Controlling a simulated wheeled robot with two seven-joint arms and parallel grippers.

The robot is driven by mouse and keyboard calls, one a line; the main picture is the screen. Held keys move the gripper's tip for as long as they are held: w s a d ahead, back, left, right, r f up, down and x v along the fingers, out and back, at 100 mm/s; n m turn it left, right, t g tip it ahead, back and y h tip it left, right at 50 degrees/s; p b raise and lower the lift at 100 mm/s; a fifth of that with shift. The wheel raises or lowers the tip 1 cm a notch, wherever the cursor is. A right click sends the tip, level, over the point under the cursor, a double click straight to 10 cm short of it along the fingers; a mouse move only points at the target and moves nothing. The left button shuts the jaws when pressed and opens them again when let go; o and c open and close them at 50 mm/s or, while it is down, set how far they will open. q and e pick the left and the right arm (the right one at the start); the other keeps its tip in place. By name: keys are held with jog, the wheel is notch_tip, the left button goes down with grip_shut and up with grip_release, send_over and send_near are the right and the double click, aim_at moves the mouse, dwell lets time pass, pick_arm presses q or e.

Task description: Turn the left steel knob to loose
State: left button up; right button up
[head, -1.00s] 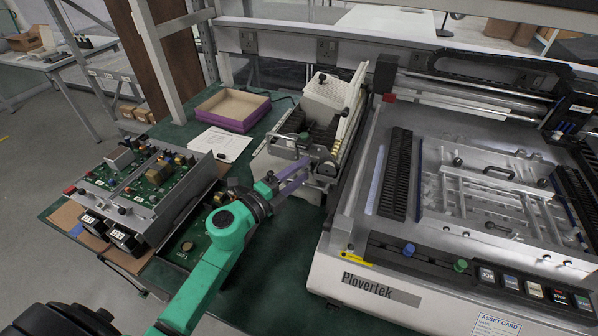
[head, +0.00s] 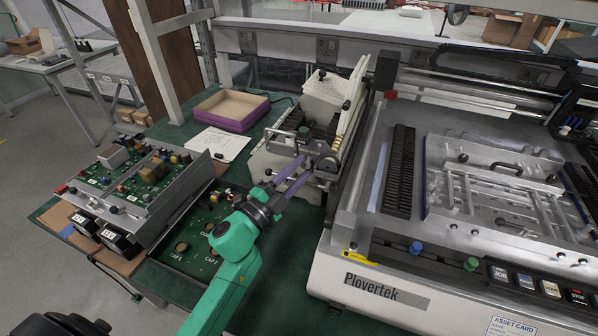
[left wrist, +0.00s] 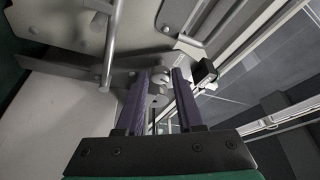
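My left gripper (head: 309,168) is open, its two purple fingers apart, at the front of the grey-white holder unit (head: 258,165). In the left wrist view, a small round steel piece (left wrist: 160,79), perhaps the knob, shows in the gap between the fingertips (left wrist: 160,75). I cannot tell whether either finger touches it. In the head view, a round steel part (head: 331,163) sits just beyond the fingertips on the unit's front. Which knob is the left steel one, and its setting, I cannot tell.
A circuit-board chassis (head: 165,205) is at left. A purple-edged tray (head: 232,124) and white paper (head: 218,143) lie behind.

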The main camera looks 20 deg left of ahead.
pick_arm(q)
jog(key=shift+o, duration=1.1)
jog(key=shift+s, duration=0.1)
jog(key=b+v, duration=0.2)
jog(key=v, duration=1.2)
jog(key=shift+s, duration=0.2)
jog(key=shift+f, duration=0.1)
